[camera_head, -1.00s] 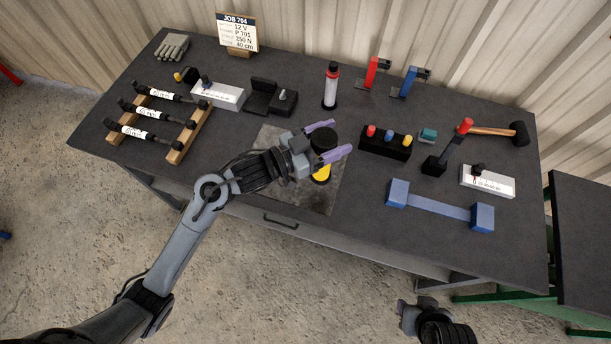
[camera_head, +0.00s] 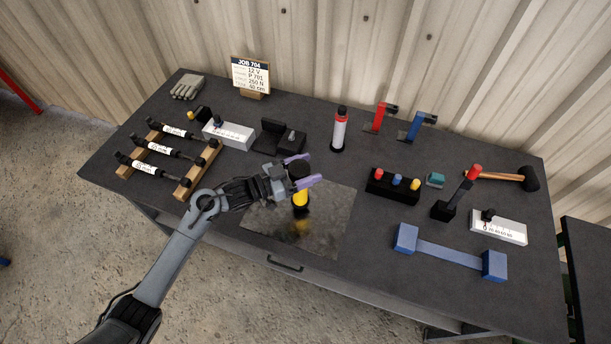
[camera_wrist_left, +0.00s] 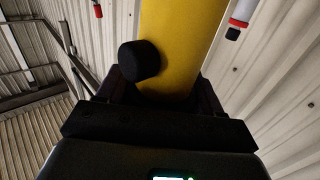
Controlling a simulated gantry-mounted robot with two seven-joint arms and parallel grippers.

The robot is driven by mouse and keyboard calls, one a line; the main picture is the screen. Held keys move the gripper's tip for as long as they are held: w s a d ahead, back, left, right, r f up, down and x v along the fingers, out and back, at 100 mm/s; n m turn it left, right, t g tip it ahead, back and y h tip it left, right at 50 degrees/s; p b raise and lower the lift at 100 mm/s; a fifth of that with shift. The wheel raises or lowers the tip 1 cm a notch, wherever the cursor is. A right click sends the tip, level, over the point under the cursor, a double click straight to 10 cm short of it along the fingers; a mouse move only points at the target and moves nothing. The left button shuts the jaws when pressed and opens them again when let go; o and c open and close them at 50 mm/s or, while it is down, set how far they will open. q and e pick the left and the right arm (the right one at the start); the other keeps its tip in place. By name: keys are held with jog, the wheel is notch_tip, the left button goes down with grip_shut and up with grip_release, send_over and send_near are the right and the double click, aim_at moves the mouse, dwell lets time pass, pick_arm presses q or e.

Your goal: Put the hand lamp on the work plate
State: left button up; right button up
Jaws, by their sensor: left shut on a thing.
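The work plate (camera_head: 330,222) is a mottled grey sheet on the bench. The lamp is over the plate, and a yellow reflection shows on the plate below it with a small gap, so the lamp seems raised. In the left wrist view the yellow lamp body (camera_wrist_left: 180,40) with a black knob stands between the jaws. My right gripper is out of view.
A red and white cylinder (camera_head: 339,130) stands behind the plate. A black block with coloured knobs (camera_head: 392,186) and a blue bar piece (camera_head: 448,255) are to the right. A rack with dark rods (camera_head: 166,158) and a black bracket (camera_head: 277,138) are to the left.

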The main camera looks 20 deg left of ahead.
pick_arm(q)
notch_tip(320, 180, down, 3)
jog(key=shift+f, duration=0.1)
dwell(0.3)
jog(key=shift+f, duration=0.1)
jog(key=o, duration=1.6)
